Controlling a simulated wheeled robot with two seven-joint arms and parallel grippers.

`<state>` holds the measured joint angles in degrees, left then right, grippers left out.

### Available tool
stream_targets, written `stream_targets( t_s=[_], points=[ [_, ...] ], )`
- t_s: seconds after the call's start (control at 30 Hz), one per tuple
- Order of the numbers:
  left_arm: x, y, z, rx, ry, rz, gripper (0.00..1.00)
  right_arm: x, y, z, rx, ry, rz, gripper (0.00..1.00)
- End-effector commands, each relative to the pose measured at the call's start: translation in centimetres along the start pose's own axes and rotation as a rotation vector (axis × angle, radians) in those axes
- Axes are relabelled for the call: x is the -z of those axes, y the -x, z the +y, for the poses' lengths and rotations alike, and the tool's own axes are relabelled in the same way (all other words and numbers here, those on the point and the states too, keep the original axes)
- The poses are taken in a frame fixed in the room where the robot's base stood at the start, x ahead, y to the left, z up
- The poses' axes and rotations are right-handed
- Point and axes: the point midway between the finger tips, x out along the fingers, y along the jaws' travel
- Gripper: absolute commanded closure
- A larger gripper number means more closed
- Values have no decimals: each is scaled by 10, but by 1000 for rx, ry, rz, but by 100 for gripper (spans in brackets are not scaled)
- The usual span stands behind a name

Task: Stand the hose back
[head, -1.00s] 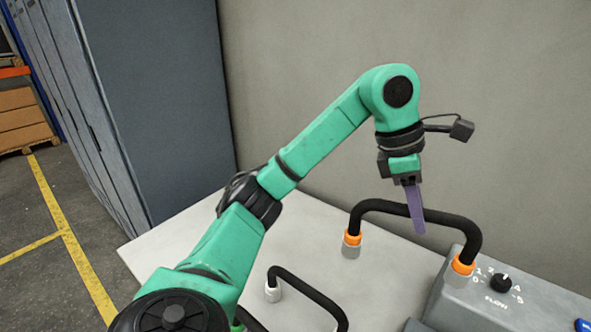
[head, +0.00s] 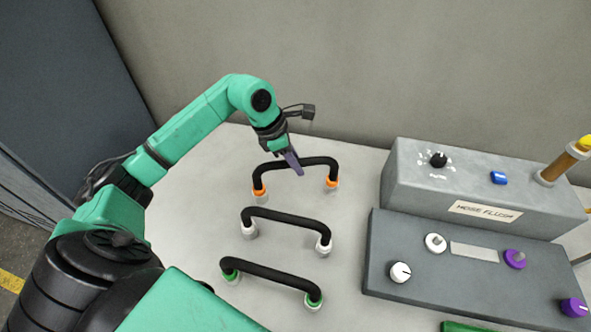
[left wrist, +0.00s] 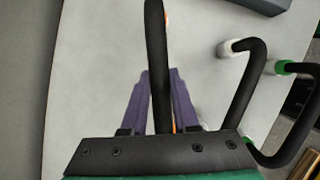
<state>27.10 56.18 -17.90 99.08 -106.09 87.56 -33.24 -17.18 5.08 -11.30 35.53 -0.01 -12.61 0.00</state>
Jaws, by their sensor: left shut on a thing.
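The black hose with orange ends (head: 312,161) is an upright arch at the back of a row on the pale table. My left gripper (head: 298,170), with purple fingers, is shut on its top bar; the left wrist view shows the hose (left wrist: 154,55) between the fingers (left wrist: 160,95). Both orange ends point down; I cannot tell whether they touch the table. In front stand a similar hose with white ends (head: 288,215) and one with green ends (head: 270,272). My right gripper is not in view.
A grey console (head: 400,185) labelled "HOSE FLUSH", with knobs and a blue switch (head: 499,178), stands to the right. A brown cylinder with a yellow top (head: 562,163) rises from its far right. The table (head: 355,225) between hoses and console is clear. A wall stands behind.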

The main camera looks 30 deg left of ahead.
Motion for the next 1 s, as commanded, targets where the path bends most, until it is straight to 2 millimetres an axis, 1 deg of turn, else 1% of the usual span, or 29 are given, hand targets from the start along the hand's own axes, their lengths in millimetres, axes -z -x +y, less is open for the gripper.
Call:
stream_targets(
  t_s=[0.07,0.13,0.23,0.3,0.57,0.6,0.67,0.7,1.0],
  points=[
    [3,-8,-1,2,1,-3,100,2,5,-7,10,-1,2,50],
    [8,-20,-1,4,1,-2,100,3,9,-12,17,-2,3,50],
    [14,-35,-1,3,0,-2,100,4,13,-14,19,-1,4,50],
    [15,-40,-1,0,0,-4,100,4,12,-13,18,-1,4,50],
    [17,-43,0,-1,-1,-4,100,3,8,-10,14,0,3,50],
    [18,-44,0,0,-1,-1,68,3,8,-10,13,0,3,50],
    [17,-43,0,0,-1,-1,45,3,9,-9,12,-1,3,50],
    [17,-43,0,0,-1,-1,42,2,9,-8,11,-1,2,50],
    [16,-40,-1,1,0,-1,42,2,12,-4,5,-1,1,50]
  ],
)
